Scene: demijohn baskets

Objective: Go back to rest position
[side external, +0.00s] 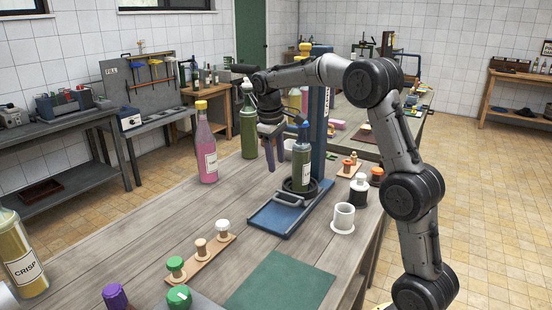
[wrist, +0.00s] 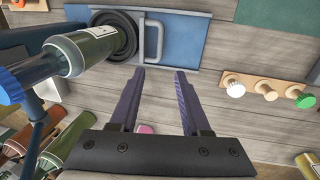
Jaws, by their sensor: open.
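My gripper (side external: 269,150) hangs over the wooden table beside a blue press stand. It points down with its two purple fingers apart and nothing between them. In the wrist view my gripper (wrist: 160,80) is also open and empty over the bare planks. A green bottle with a blue cap (side external: 301,165) stands upright on the round pad of the blue stand (side external: 275,216), just right of my gripper. The same bottle shows at the upper left of the wrist view (wrist: 80,50). No rest mark shows in either view.
A pink bottle (side external: 207,152) and a green bottle (side external: 248,130) stand left of and behind my gripper. A wooden rack with stoppers (side external: 201,256), a green mat (side external: 278,283) and a white cup (side external: 343,217) are nearer the front. A yellow bottle (side external: 25,262) stands front left.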

